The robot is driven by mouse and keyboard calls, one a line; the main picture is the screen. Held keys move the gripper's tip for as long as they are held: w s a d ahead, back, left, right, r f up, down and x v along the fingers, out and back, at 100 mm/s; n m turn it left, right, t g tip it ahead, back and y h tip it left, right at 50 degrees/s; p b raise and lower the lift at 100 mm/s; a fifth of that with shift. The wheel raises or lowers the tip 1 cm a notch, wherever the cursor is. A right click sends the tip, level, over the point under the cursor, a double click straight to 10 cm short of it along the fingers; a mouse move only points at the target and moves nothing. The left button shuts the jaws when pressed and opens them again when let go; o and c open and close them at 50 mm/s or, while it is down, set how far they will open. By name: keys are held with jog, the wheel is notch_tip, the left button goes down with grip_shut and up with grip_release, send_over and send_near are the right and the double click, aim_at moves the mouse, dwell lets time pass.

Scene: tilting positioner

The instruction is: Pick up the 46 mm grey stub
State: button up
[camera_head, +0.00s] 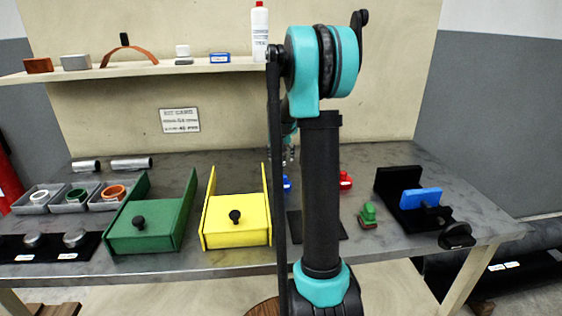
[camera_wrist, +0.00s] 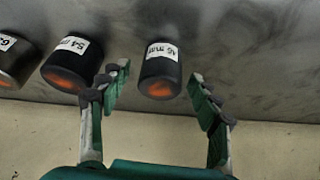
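The 46 mm grey stub (camera_wrist: 159,68) is a short dark grey cylinder with a white label and an orange end, in the wrist view. My gripper (camera_wrist: 158,80) is open, with one green-padded finger on each side of this stub in the picture. A gap shows on both sides, wider on the right. I cannot tell whether the fingertips reach its depth. In the head view my gripper (camera_head: 290,152) is small and partly hidden behind my arm over the back of the table. I cannot make out the stub there.
A similar 54 mm stub (camera_wrist: 66,66) stands close to my left finger, with another stub (camera_wrist: 14,58) further left. The surface right of the 46 mm stub is clear. The head view shows a green box (camera_head: 150,225) and a yellow box (camera_head: 236,222) on the table.

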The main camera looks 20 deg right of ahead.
grip_shut()
dwell(0.4)
